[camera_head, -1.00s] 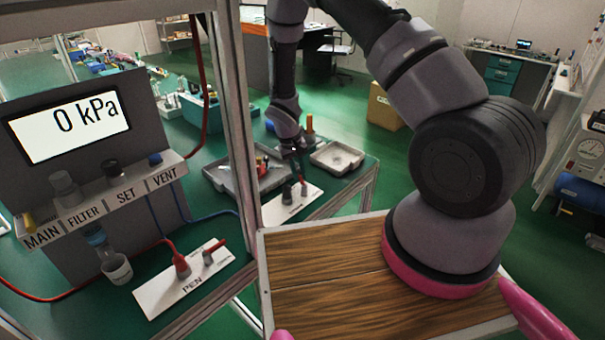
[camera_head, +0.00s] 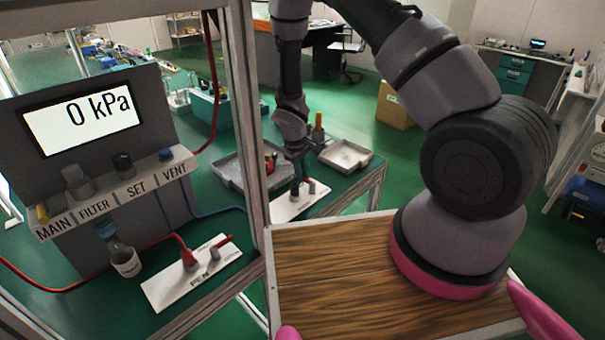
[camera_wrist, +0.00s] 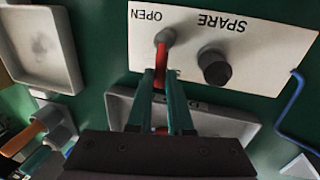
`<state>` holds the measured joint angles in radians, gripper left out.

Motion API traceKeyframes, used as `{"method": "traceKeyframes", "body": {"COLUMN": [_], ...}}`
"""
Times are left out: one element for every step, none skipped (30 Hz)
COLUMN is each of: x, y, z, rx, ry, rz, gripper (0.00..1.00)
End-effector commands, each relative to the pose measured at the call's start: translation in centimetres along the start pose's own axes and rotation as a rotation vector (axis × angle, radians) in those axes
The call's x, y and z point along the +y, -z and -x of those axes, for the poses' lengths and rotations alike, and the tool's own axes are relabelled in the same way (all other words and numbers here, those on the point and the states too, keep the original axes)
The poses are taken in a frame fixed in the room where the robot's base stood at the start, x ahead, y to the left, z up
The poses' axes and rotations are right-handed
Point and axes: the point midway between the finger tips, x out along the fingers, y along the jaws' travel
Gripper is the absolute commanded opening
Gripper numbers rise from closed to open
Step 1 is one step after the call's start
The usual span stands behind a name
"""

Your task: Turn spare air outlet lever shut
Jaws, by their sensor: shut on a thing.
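The SPARE plate (camera_wrist: 262,52) is white, with "OPEN" printed near one end, in the wrist view. It also lies on the bench in the head view (camera_head: 287,213). The red lever (camera_wrist: 160,65) runs from its grey pivot (camera_wrist: 166,37) down the picture, between the teal fingers of my gripper (camera_wrist: 161,76). My gripper is shut on the lever. A black and grey round outlet (camera_wrist: 214,66) stands beside the lever on the plate, untouched. In the head view my gripper (camera_head: 299,172) hides most of the lever.
A grey tray (camera_head: 228,178) with items and a shallow tray (camera_head: 346,155) stand behind the plate. A frame post (camera_head: 246,110) stands left of my arm. The gauge (camera_head: 82,118) reads 0 kPa.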

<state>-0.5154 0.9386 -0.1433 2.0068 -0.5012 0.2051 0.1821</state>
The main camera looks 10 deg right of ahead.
Motion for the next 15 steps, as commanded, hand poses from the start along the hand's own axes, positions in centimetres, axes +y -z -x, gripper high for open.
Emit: {"method": "traceKeyframes", "body": {"x": [-0.01,-0.01,-0.01,-0.02,-0.02,-0.02,-0.02,-0.02,-0.02,-0.03,-0.03,-0.03,-0.03,-0.03,-0.03], "y": [0.02,0.02,0.02,0.02,0.02,0.02,0.02,0.02,0.02,0.02,0.02,0.02,0.02,0.02,0.02], "z": [0.04,0.04,0.04,0.04,0.04,0.04,0.04,0.04,0.04,0.04,0.04,0.04,0.04,0.03,0.03], "rx": [0.001,0.001,0.001,0.001,0.001,0.001,0.001,0.001,0.001,0.001,0.001,0.001,0.001,0.001,0.001], "ry": [0.000,0.000,0.000,0.000,0.000,0.000,0.000,0.000,0.000,0.000,0.000,0.000,0.000,0.000,0.000], "rz": [0.004,0.005,0.005,0.005,0.005,0.005,0.005,0.004,0.004,0.004,0.004,0.004,0.004,0.004,0.004], "gripper": [0.00,0.00,0.00,0.00,0.00,0.00,0.00,0.00,0.00,0.00,0.22,0.38,0.48,0.48,0.48]}}
